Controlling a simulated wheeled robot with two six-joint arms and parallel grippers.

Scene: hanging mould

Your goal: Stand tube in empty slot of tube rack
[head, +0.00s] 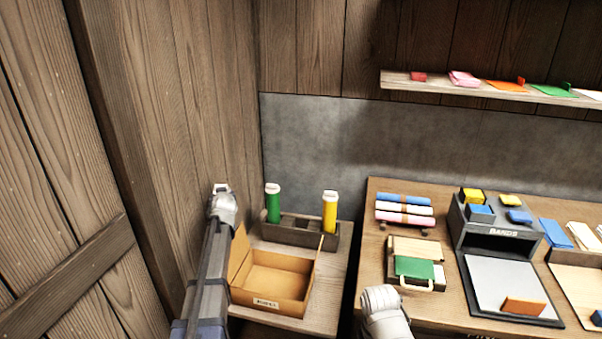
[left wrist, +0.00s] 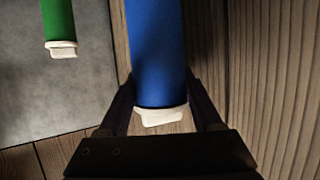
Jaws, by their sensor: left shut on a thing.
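The blue tube (left wrist: 157,50) with a white cap is between the fingers of my left gripper (head: 221,193), which is shut on it. In the head view only the tube's white cap (head: 221,187) shows; the gripper hides the rest. The tube rack (head: 285,233) is right of my left gripper. A green tube (head: 273,204) stands at its left end and a yellow tube (head: 330,211) at its right end, both white-capped. The rack's middle between them holds no tube. The green tube also shows in the left wrist view (left wrist: 58,22).
An open cardboard box (head: 275,280) stands in front of the rack on the small table. A plank wall (head: 185,120) is close by my left gripper. A bench (head: 372,235) on the right holds rolls, a stand and trays. A shelf (head: 430,89) hangs above it.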

